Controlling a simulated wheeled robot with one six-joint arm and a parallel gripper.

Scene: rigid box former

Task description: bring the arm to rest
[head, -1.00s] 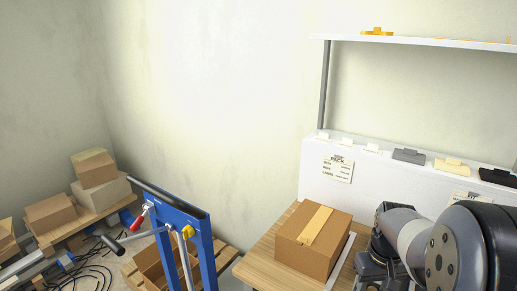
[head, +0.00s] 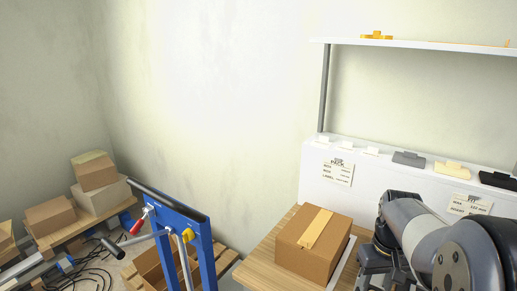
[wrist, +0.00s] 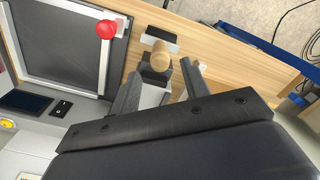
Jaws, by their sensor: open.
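My arm (head: 428,240) shows at the lower right of the head view, beside the wooden table. My gripper (wrist: 160,75) shows in the wrist view with its two dark fingers spread apart. Nothing is held between them. A tan round-topped wooden knob or handle (wrist: 161,55) on a dark and light base shows between and beyond the fingers; I cannot tell how far below them it is. In the head view the fingers are not clearly seen.
A taped carton (head: 312,246) sits on the wooden table (head: 262,268), left of my arm. A white shelf unit (head: 312,180) stands behind. A blue frame (head: 185,225) stands left. The wrist view shows a dark panel (wrist: 60,45) and a red knob (wrist: 106,29).

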